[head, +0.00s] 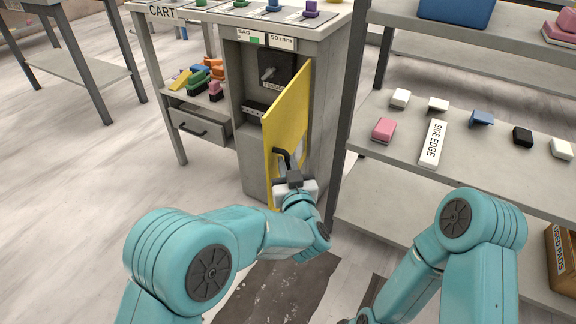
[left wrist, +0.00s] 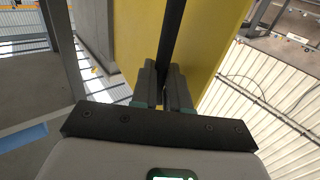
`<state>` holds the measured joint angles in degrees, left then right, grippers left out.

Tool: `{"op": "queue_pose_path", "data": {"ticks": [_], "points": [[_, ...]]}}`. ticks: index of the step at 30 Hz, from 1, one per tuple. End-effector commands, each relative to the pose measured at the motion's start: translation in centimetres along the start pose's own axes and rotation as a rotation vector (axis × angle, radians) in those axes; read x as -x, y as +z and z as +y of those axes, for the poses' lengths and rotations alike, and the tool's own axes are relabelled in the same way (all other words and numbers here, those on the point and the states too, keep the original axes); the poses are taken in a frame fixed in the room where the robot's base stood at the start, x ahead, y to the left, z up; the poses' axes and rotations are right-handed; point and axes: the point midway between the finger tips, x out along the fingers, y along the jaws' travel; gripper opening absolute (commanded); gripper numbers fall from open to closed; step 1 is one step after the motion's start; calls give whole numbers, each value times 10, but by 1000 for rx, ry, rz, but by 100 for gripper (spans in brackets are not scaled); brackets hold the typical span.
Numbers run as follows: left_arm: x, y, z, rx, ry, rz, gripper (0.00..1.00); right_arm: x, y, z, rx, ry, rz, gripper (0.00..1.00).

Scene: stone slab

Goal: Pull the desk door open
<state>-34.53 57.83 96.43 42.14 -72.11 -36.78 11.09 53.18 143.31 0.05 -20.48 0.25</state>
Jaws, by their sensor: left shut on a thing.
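The desk (head: 228,135) has a yellow door (head: 286,117) that stands open, swung out toward me. A black handle (head: 283,157) is on the door's face. My left gripper (head: 291,172) is at the handle and shut on it. In the left wrist view the fingers (left wrist: 164,92) close around the dark handle bar (left wrist: 171,45), with the yellow door (left wrist: 213,35) behind it. Inside the cabinet a black box (head: 272,72) shows. My right arm comes in at the lower right, but its gripper is out of the picture.
A drawer (head: 200,128) and coloured blocks (head: 204,78) are left of the cabinet. The floor (head: 85,200) at left is clear.

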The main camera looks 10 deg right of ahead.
Motion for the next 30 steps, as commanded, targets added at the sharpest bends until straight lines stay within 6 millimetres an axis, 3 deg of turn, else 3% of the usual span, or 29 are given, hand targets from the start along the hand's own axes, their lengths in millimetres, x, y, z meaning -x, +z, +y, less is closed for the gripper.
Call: {"op": "queue_pose_path", "data": {"ticks": [15,16,18,30], "points": [[-3,-4,0,0,4,9,0,0,0,0,0,0,0,43],[-3,-4,0,0,4,9,24,0,0,0,0,0,0,43],[-3,-4,0,1,3,9,40,0,0,0,0,0,0,43],[0,-2,1,0,1,4,40,0,0,0,0,0,0,43]]}}
